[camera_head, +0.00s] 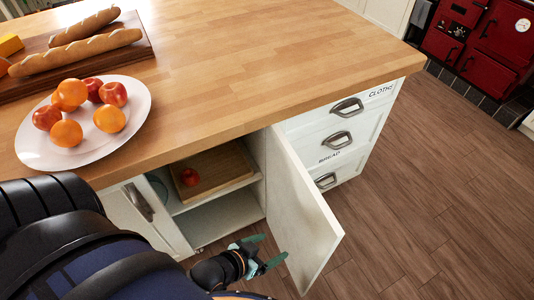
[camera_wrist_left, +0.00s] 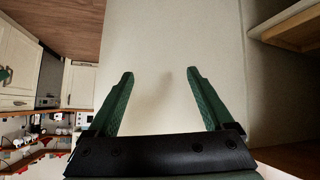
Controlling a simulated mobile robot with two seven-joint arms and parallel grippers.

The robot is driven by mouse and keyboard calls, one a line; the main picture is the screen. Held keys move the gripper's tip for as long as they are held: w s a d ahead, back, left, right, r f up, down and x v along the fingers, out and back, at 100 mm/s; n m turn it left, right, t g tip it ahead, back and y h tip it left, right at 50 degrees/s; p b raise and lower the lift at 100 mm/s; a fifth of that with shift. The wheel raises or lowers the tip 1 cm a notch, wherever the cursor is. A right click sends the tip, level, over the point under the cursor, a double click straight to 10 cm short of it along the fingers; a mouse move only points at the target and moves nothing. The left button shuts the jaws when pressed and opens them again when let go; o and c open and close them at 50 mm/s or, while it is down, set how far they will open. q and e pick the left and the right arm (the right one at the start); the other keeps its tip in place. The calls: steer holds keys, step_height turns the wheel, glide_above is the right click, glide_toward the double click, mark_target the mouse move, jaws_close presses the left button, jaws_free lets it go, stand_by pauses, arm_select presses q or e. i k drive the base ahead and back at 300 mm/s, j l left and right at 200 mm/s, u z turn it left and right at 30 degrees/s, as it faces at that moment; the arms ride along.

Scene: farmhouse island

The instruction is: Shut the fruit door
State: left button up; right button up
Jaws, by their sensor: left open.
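The fruit door (camera_head: 302,212) is a cream cabinet door standing wide open, swung out from the island. Behind it the cupboard (camera_head: 222,213) shows a shelf with a wooden tray (camera_head: 226,163) and a red fruit (camera_head: 190,176). My left gripper (camera_head: 267,250) is open and empty, low in front of the cupboard at the inner side of the door. In the left wrist view the green fingers (camera_wrist_left: 160,100) spread apart before the pale door panel (camera_wrist_left: 170,45). I cannot tell whether they touch it. My right gripper is not in view.
The island top (camera_head: 230,60) holds a white plate (camera_head: 135,131) of fruit and a board (camera_head: 150,48) with bread. Labelled drawers (camera_head: 338,138) stand right of the door. Wooden floor (camera_head: 430,190) is clear to the right. A red stove (camera_head: 480,40) stands at the back right.

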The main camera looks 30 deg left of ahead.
mark_target(297, 222)
steer(key=l+u, duration=0.25)
steer(key=k+l+u, duration=0.1)
steer(key=l+u, duration=0.55)
steer(key=k+l+u, duration=0.1)
steer(key=l+u, duration=0.2)
steer(key=l, duration=0.25)
steer(key=i+l+u, duration=0.1)
steer(key=l+u, duration=0.25)
steer(key=i+l+u, duration=0.1)
steer(key=l+u, duration=0.25)
steer(key=i+l+u, duration=0.15)
steer(key=l+u, duration=0.2)
steer(key=i+l+u, duration=0.1)
steer(key=l+u, duration=0.2)
steer(key=k+z, duration=0.2)
steer(key=k, duration=0.2)
steer(key=k+l+z, duration=0.2)
steer(key=k, duration=0.15)
